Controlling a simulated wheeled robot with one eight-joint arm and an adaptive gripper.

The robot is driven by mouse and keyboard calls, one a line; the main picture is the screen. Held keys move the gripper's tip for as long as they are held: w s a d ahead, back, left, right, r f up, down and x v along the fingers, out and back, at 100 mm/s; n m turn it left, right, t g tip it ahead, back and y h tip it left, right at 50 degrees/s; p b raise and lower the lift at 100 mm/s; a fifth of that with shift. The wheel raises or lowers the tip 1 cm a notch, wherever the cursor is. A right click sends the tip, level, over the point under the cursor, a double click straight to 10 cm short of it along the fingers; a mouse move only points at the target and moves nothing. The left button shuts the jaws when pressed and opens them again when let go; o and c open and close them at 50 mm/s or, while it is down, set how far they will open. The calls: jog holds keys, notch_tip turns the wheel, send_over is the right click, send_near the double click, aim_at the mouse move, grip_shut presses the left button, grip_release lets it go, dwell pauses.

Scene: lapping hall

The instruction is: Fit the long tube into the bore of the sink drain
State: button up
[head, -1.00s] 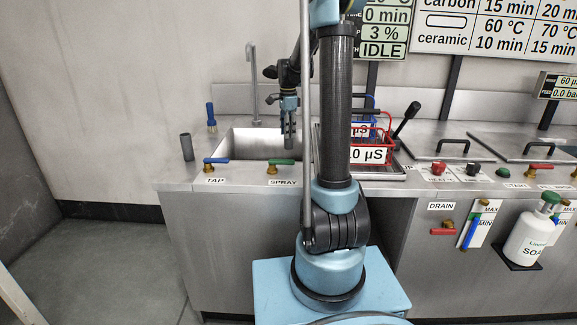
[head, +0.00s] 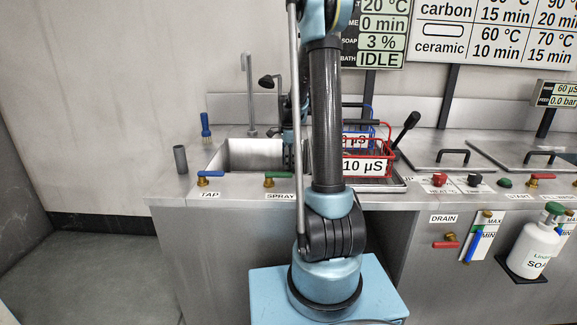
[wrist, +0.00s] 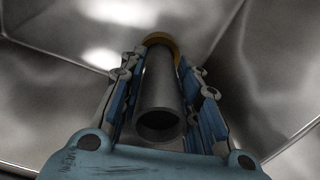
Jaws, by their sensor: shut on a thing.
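In the wrist view my gripper (wrist: 158,75) is shut on the long tube (wrist: 158,95), a dark grey hollow pipe with its open near end facing the camera. The tube's far end points at the sink floor. A brass ring (wrist: 162,38), seemingly the sink drain, shows around or just behind that far end. I cannot tell whether the tube is inside the bore or only above it. In the head view my gripper (head: 288,150) is low in the sink (head: 250,155), partly hidden by my arm; the held tube is not clear there.
Another grey tube (head: 180,160) stands upright on the counter left of the sink, near a blue brush (head: 205,125). A tap spout (head: 249,95) rises behind the basin. A red-handled basket (head: 368,160) stands right of the sink. The steel basin walls surround my gripper.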

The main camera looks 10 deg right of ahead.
jog(key=shift+f, duration=0.6)
jog(key=o, duration=1.1)
notch_tip(320, 180, up, 12)
jog(key=shift+r, duration=0.1)
jog(key=shift+s, duration=0.1)
